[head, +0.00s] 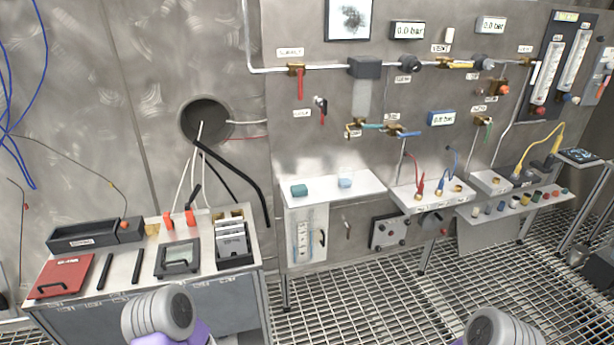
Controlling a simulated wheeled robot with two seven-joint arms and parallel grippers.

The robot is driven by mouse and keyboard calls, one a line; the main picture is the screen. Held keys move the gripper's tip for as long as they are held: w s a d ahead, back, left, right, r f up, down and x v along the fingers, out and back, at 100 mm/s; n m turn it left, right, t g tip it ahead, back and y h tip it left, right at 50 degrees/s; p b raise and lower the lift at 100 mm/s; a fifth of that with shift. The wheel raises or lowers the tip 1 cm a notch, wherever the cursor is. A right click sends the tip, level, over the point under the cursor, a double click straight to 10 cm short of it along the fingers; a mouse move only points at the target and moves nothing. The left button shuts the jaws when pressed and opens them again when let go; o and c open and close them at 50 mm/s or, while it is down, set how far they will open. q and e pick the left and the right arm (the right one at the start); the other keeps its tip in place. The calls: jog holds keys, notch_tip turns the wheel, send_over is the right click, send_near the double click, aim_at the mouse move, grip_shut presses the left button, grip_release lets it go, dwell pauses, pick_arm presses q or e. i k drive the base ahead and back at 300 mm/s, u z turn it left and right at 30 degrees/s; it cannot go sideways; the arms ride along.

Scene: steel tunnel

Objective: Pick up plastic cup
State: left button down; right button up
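A small, clear, cup-like thing (345,178) stands on the white shelf (322,189) in the middle of the head view. It looks pale blue in its lower part and see-through above; I take it for the plastic cup, but it is too small to be sure. Parts of my two arms show at the bottom edge, well short of the shelf. Neither of my grippers is in view, and nothing hides the cup-like thing.
A workbench (205,285) at left carries a red folder (62,277), a dark tray (95,236), a scale (178,257) and a card rack (233,245). A white box with cables (428,195) adjoins the shelf at right. Pipes and valves line the wall. Grating floor lies in front.

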aim_at(345, 179)
jog(key=u, duration=0.6)
jog(key=i, duration=0.6)
jog(key=u, duration=0.25)
